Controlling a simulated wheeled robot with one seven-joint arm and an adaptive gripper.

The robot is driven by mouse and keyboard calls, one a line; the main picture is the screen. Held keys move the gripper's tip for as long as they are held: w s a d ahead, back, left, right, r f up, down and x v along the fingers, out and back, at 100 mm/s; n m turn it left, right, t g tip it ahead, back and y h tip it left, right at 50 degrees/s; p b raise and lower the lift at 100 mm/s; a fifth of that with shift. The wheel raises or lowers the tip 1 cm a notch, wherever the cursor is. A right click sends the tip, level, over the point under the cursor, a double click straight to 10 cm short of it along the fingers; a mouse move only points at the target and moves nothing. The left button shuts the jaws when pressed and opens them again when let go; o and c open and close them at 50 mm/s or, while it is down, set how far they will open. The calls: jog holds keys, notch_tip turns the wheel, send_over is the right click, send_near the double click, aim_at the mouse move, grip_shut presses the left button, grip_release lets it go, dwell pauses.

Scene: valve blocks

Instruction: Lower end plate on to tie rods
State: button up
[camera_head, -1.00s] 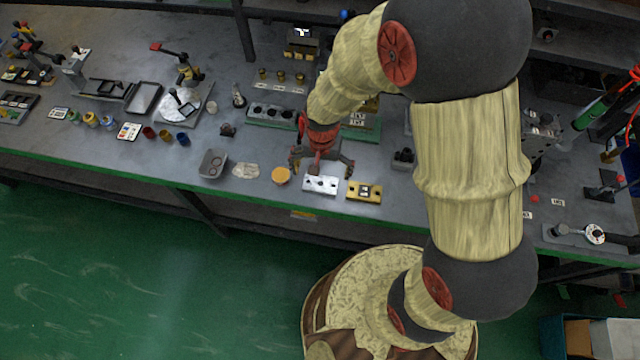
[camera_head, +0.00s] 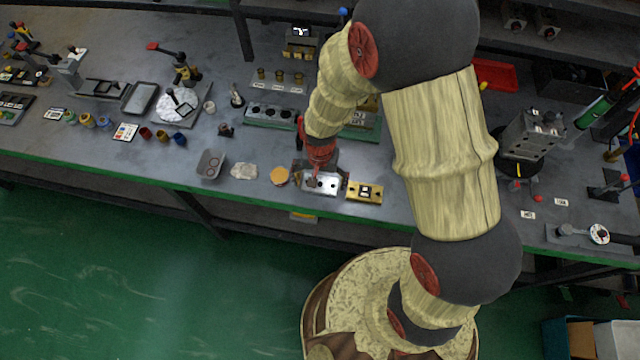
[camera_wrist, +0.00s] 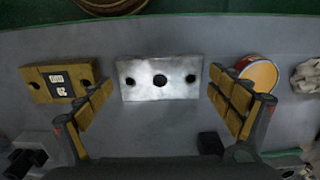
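A silver metal plate (camera_head: 325,187) with holes lies flat near the front edge of the bench. In the wrist view the silver plate (camera_wrist: 160,92) shows three dark holes in a row and sits between my fingers. My gripper (camera_head: 320,172) is open, low over the plate. In the wrist view my gripper (camera_wrist: 160,88) has one finger at each side of the plate, with gaps and no visible hold. A green-based fixture (camera_head: 362,133) stands behind, partly hidden by my arm. I cannot make out tie rods on it.
A yellow block (camera_head: 364,192) with labels lies close to the right of the plate; it also shows in the wrist view (camera_wrist: 58,80). An orange-topped round pot (camera_head: 279,176) is close to the left. A grey tray (camera_head: 211,164) stands further left.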

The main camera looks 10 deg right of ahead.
jog(key=c, duration=1)
jog(key=shift+c, duration=0.6)
